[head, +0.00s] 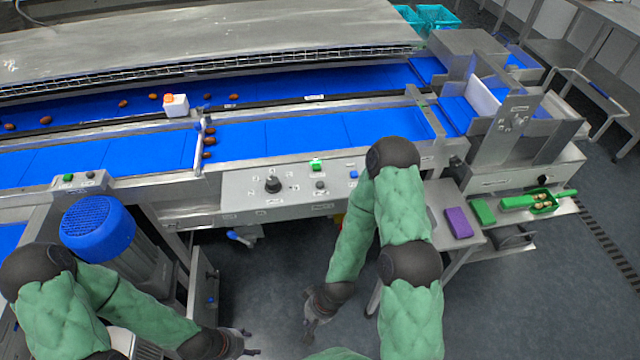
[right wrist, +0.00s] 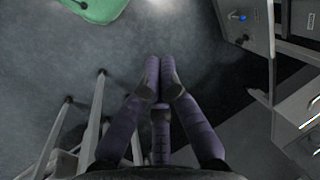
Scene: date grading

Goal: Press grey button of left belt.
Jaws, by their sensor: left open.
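The left belt's grey button (head: 90,174) is small and dark, on a metal housing at the left, right of a green button (head: 68,177). My left gripper (head: 246,342) is open and empty at the bottom, over the floor, well below and to the right of that button. My right gripper (head: 312,310) hangs lower centre over the floor, apart from the machine.
A central panel (head: 240,195) carries a black knob, a green, a grey and a blue button. A blue motor (head: 97,228) stands below the left buttons, above my left arm. Blue belts (head: 300,135) carry several dates. A purple block (head: 458,222) lies on the right shelf.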

